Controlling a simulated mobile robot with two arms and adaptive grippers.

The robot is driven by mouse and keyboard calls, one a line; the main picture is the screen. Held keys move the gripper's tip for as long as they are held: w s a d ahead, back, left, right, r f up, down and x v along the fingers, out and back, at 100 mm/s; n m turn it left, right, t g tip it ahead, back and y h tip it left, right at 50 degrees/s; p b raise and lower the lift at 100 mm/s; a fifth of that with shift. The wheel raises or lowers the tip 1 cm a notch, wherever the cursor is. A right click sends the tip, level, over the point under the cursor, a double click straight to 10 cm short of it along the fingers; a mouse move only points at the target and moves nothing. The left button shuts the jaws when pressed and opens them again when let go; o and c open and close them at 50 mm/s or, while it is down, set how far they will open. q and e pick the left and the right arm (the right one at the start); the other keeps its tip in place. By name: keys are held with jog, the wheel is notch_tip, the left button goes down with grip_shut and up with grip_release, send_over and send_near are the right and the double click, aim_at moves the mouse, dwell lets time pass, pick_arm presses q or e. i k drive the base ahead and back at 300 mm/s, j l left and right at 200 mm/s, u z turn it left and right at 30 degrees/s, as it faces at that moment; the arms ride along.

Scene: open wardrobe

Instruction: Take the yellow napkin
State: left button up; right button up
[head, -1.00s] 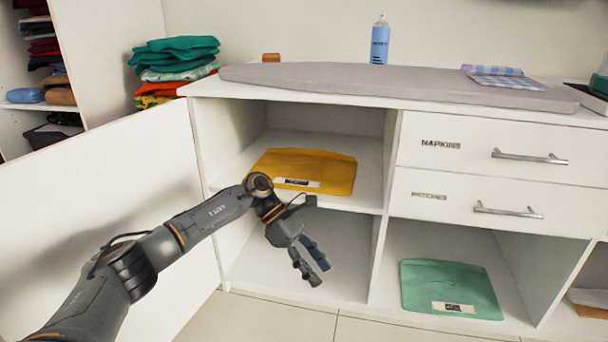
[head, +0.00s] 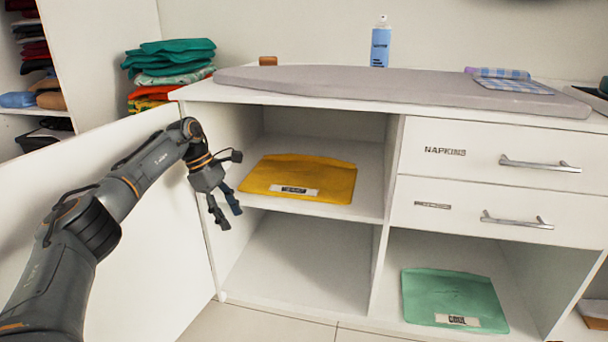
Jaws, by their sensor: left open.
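The yellow napkin (head: 300,176) lies flat on the upper left shelf of the open cabinet in the head view, with a white label at its front edge. My left gripper (head: 228,216) is open and empty, pointing down. In the picture it is just left of and a little below the napkin, apart from it. My right gripper is not in view.
A green folded cloth (head: 455,298) lies in the lower right compartment. Two closed drawers (head: 500,145) with metal handles are at right. The open white door (head: 110,240) stands behind my left arm. The lower left compartment (head: 300,260) is empty.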

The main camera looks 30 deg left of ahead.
aim_at(317, 179)
jog(key=i+j, duration=0.15)
jog(key=i, duration=0.3)
jog(key=i+j, duration=0.15)
jog(key=i, duration=0.3)
jog(key=i+j, duration=0.2)
jog(key=i, duration=0.25)
